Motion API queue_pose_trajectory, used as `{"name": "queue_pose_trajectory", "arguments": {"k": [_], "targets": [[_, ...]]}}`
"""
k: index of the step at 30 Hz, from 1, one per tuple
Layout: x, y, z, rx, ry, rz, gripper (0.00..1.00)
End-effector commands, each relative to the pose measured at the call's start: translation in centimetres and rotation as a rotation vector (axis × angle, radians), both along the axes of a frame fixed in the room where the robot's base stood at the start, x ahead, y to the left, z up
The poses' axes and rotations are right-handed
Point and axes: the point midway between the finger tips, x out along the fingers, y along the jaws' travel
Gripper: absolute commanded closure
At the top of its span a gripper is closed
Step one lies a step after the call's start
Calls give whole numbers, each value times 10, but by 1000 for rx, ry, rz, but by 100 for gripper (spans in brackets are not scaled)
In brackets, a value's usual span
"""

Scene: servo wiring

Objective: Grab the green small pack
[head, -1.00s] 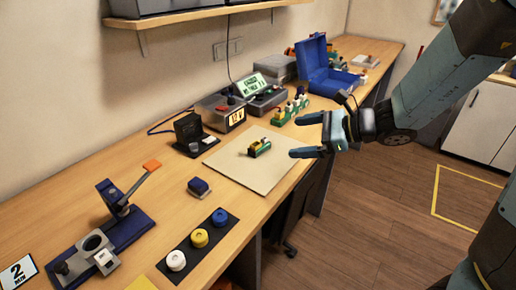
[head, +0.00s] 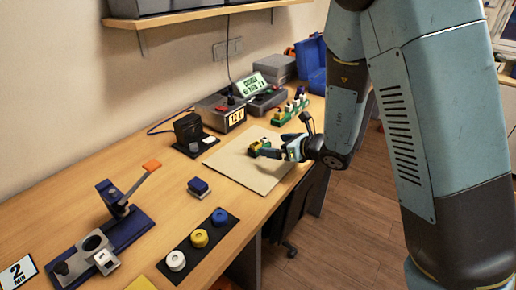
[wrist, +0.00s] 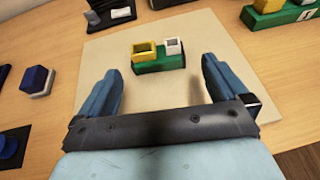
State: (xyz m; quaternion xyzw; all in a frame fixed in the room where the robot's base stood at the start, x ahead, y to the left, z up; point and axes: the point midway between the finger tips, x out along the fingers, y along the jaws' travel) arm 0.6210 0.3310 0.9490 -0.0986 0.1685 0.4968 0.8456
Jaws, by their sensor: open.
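The green small pack (wrist: 158,63) lies on a beige mat (wrist: 150,98). It has a yellow open box and a white box on its top. In the wrist view it is ahead of my gripper (wrist: 160,75), roughly in line with the gap between the fingers. The fingers are spread apart and empty. In the head view the pack (head: 256,149) is partly hidden by my gripper (head: 275,150), which is low over the mat. I cannot tell whether a finger touches it.
A green rack with several pieces (head: 290,110) stands behind the mat. A black stand (head: 190,134), a blue block (head: 199,188) and a dark tray with white, yellow and blue spools (head: 200,240) lie to the left. The mat's front part is clear.

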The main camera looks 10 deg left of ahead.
Motion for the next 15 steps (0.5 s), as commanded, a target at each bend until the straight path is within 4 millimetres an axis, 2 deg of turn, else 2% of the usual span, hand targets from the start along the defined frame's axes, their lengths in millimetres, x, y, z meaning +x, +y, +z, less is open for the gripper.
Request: {"name": "queue_pose_trajectory", "arguments": {"k": [3, 15], "targets": [[7, 14, -7, -3, -1, 3, 0], [17, 37, -17, -1, -1, 5, 0]]}}
